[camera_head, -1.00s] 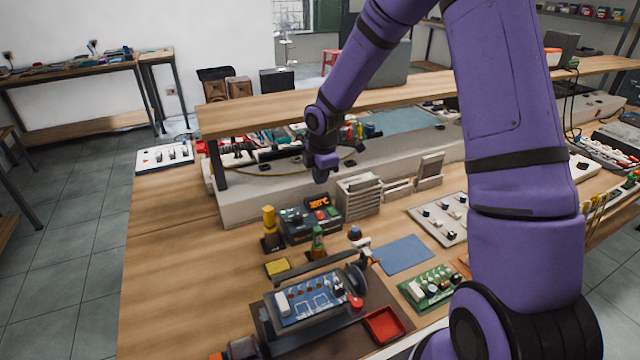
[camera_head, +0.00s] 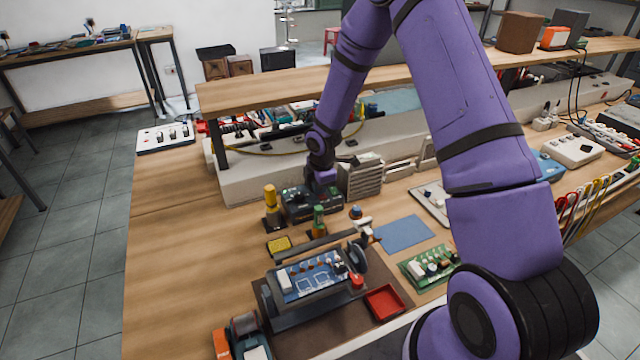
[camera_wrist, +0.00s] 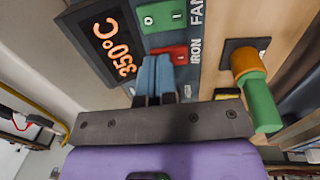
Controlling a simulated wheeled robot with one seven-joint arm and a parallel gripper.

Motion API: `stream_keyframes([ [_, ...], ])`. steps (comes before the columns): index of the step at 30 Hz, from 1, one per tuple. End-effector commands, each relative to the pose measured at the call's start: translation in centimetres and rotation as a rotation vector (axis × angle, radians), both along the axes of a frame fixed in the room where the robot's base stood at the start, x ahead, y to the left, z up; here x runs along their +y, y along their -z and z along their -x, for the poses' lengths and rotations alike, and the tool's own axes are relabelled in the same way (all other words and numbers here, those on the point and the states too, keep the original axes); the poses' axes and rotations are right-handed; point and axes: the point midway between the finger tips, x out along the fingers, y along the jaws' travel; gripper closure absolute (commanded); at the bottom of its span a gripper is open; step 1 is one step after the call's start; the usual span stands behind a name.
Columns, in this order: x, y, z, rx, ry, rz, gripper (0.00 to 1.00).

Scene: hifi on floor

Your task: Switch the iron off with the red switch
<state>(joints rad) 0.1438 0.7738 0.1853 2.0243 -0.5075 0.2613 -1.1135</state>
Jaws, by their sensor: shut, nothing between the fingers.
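The control station (camera_head: 298,205) is a dark box on the bench, and my gripper (camera_head: 322,186) is down at its far right part, covering the display in the head view. In the wrist view the station's lit display (camera_wrist: 116,47) reads 350°C in orange. The red switch (camera_wrist: 180,54), beside the label IRON, is partly hidden behind my shut, empty blue fingers (camera_wrist: 157,62). The fingertips are at or very close to the switch; I cannot tell whether they touch. A green switch (camera_wrist: 163,15) marked 0 and I, labelled FAN, is beside it.
A yellow-topped post (camera_head: 270,197) and a green item (camera_head: 318,218) stand close by the station. A slatted grey box (camera_head: 364,180) is just right of my gripper. The wooden shelf (camera_head: 270,93) runs above and behind. A blue mat (camera_head: 405,233) lies clear at the right.

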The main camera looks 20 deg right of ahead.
Motion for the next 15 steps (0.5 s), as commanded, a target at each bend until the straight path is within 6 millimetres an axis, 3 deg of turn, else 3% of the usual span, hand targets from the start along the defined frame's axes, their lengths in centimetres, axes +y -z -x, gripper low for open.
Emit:
stream_keyframes([
  [15,-0.1,1.0,-0.3,0.095,0.002,0.001,1.0],
])
